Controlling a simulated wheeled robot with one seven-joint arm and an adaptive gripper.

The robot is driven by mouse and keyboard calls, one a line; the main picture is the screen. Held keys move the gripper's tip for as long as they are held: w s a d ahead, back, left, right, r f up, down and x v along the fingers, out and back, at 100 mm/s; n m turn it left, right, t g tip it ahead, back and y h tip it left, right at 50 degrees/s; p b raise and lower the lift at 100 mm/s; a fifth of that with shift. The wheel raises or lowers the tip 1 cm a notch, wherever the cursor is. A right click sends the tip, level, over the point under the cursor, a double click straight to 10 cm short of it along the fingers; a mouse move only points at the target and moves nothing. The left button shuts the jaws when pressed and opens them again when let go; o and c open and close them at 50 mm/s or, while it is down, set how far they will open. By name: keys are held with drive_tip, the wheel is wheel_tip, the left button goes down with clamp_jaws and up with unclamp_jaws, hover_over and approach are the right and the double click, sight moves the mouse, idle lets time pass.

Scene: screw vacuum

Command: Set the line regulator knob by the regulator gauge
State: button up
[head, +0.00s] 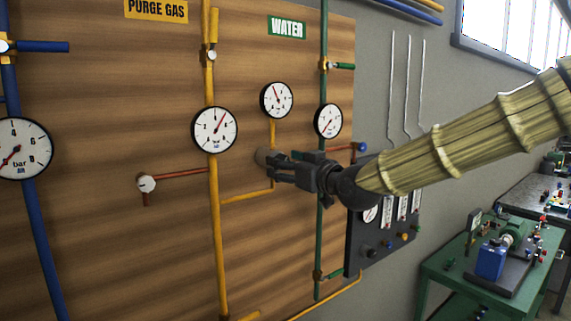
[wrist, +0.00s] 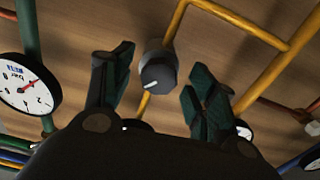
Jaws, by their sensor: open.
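The regulator knob (wrist: 158,72) is a dark round knob with a white mark, on a grey body fixed to the yellow pipe. In the wrist view it sits between the two fingers of my gripper, with visible gaps on both sides. In the head view, part of the knob's body (head: 262,156) shows just left of my gripper (head: 274,167), which hides the rest. My gripper is open and empty. The regulator gauge appears to be the small white dial (head: 277,99) above the knob; its red needle points up and slightly left.
A larger gauge (head: 214,130) sits on the yellow purge gas pipe. Another gauge (head: 328,120) is on the green water pipe and also shows in the wrist view (wrist: 27,85). A dark flowmeter panel (head: 380,240) stands below my arm.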

drive_tip(key=c, duration=1)
drive_tip(key=shift+f, duration=0.1)
drive_tip(key=shift+c, duration=0.2)
drive_tip(key=shift+m+b, duration=0.4)
drive_tip(key=shift+b, duration=0.1)
drive_tip(key=shift+s+a+m+b, duration=0.1)
drive_tip(key=shift+m+b, duration=5.5)
drive_tip(key=shift+m, duration=0.4)
